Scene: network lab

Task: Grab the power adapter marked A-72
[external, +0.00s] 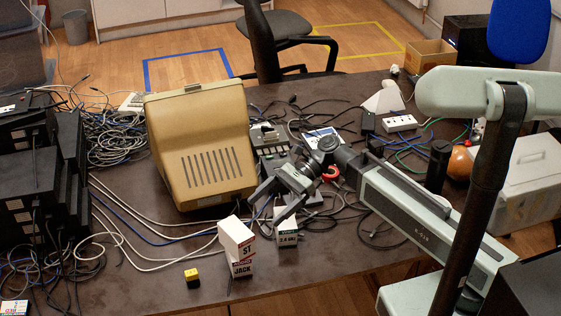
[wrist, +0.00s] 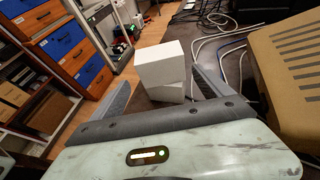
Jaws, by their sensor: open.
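I cannot read the mark A-72 on anything in either view, so I cannot tell which thing is that power adapter. My gripper (external: 268,206) is open over the front part of the desk, pointing down and left. It is open and looks empty in the wrist view (wrist: 164,82). Ahead of it in the external view stands a white box marked ST (external: 236,238) on a box marked JACK (external: 241,268). A box marked 2.4 GHz (external: 287,239) stands just right of them, close under my gripper. The wrist view shows white boxes (wrist: 161,62) beyond and between the fingers.
A beige monitor (external: 203,150) stands left of my gripper. Black devices (external: 36,190) are stacked at the far left. Cables (external: 121,146) run across the desk. A small yellow-topped block (external: 192,278) lies near the front edge. A white power strip (external: 399,123) lies at the back right.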

